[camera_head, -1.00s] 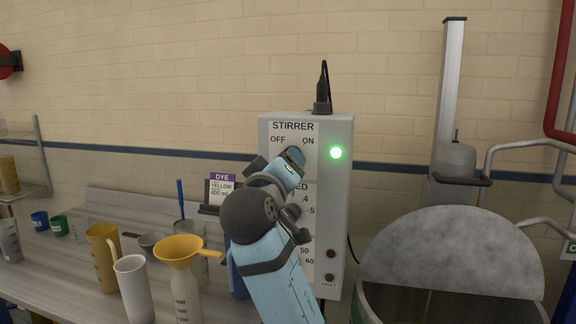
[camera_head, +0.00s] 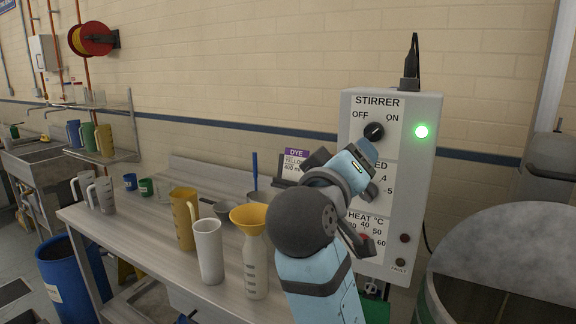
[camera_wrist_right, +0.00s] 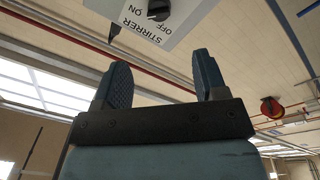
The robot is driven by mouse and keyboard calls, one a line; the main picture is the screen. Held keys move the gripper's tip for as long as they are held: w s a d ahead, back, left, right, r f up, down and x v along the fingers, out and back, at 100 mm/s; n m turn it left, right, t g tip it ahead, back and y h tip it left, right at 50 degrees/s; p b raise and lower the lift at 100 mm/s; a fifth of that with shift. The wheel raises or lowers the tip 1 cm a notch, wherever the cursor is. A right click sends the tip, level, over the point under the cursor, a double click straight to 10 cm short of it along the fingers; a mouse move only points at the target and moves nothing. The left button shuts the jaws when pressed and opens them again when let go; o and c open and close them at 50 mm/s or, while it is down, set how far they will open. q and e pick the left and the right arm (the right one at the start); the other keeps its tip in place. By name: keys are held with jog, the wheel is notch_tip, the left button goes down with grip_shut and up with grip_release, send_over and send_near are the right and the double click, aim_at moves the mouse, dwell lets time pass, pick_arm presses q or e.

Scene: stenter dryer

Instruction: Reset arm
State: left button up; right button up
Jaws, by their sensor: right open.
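My right arm rises from the bottom of the head view, its wrist (camera_head: 352,172) in front of the stirrer control box (camera_head: 391,105). My right gripper (camera_wrist_right: 162,62) shows in the right wrist view with its two dark fingers apart and nothing between them. In the head view its fingers are hard to make out behind the wrist. The OFF/ON knob (camera_head: 374,131) shows uncovered above the arm, and the green lamp (camera_head: 421,131) beside it is lit. The arm hides part of the SPEED and HEAT dials. My left gripper is not in view.
The bench (camera_head: 135,238) left of my arm holds a yellow jug (camera_head: 184,218), a white cup (camera_head: 208,250), a funnel on a bottle (camera_head: 254,262) and a dye card (camera_head: 294,165). A large round vessel (camera_head: 500,247) stands at right. A blue bin (camera_head: 68,275) stands at left.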

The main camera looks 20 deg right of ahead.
jog(key=w+a+f+n+t+y+p, duration=0.1)
jog(key=w+a+f+n+y+p, duration=0.2)
jog(key=f, duration=0.5)
jog(key=w+f+n+t+y+p, duration=0.1)
jog(key=w+f+n+t+y, duration=0.15)
jog(key=f+y, duration=0.45)
jog(key=s+a+f+n+g+y+p, duration=0.1)
jog(key=s+a+f+y+p, duration=0.1)
jog(key=f, duration=0.7)
jog(key=s+a+f+n+g+y+p, duration=0.1)
jog(key=s+f+y, duration=0.1)
jog(key=f, duration=0.7)
jog(key=s+f+m+g+y+p, duration=0.3)
jog(key=s+f+y+p, duration=0.1)
jog(key=s+f, duration=1.2)
jog(key=s, duration=0.3)
jog(key=shift+s+a, duration=0.25)
jog(key=shift+s, duration=0.05)
